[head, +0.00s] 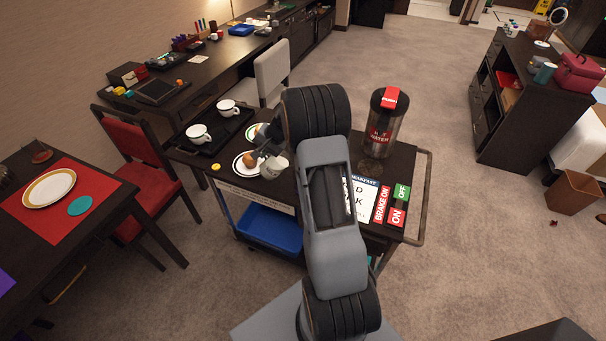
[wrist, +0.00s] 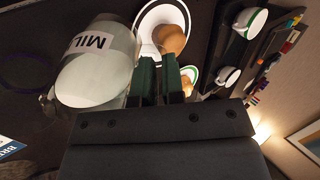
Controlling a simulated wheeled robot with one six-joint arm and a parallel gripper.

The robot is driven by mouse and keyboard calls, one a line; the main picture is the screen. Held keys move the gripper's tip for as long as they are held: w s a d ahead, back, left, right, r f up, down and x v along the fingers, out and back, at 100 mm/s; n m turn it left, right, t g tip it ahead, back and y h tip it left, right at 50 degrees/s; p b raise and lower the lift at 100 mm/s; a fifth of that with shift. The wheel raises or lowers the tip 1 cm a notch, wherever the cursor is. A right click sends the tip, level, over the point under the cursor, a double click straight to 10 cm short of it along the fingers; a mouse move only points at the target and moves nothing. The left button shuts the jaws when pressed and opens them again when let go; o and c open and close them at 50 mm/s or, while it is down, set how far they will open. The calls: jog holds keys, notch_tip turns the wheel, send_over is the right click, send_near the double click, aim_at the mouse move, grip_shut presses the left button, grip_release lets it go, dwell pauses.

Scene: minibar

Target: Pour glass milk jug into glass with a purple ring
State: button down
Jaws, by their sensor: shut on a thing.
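The glass milk jug (wrist: 97,62), white inside with a MILK label, is beside my gripper (wrist: 160,80) in the wrist view. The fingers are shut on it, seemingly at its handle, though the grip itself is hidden. In the head view the white jug (head: 277,168) is over the cart, left of my arm; any tilt is hard to judge. A thin purple ring (wrist: 28,91) shows at the left of the wrist view, apart from the jug. It is likely the glass's ring; its clear walls are barely visible. In the head view my arm probably hides the glass.
Plates with bread rolls (wrist: 172,40) are close to the jug on the cart (head: 408,160). A black tray with white cups (head: 199,134) is at the cart's left. A steel water dispenser (head: 383,125) stands at the back right. Signs (head: 382,205) lie at the front right.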

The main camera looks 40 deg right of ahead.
jog(key=shift+s+d+r+t+y+b, duration=0.4)
jog(key=shift+r+t+b, duration=0.15)
jog(key=shift+b, duration=0.8)
jog(key=shift+r, duration=0.15)
jog(key=shift+s+d+r+t+y+b, duration=0.25)
jog(key=shift+r+t+y+b, duration=0.2)
jog(key=shift+b, duration=0.55)
jog(key=shift+s+d+r+t+y+b, duration=0.15)
jog(key=shift+s+r+t+y+b, duration=0.3)
jog(key=shift+b, duration=0.5)
dwell(0.4)
jog(key=shift+s+d+r+t+y+b, duration=0.25)
jog(key=shift+r+t+b, duration=0.2)
jog(key=shift+b, duration=0.15)
jog(key=shift+s+d+r+t+y+b, duration=0.2)
jog(key=shift+s+r+t+y+b, duration=0.15)
jog(key=shift+b, duration=0.25)
dwell(2.2)
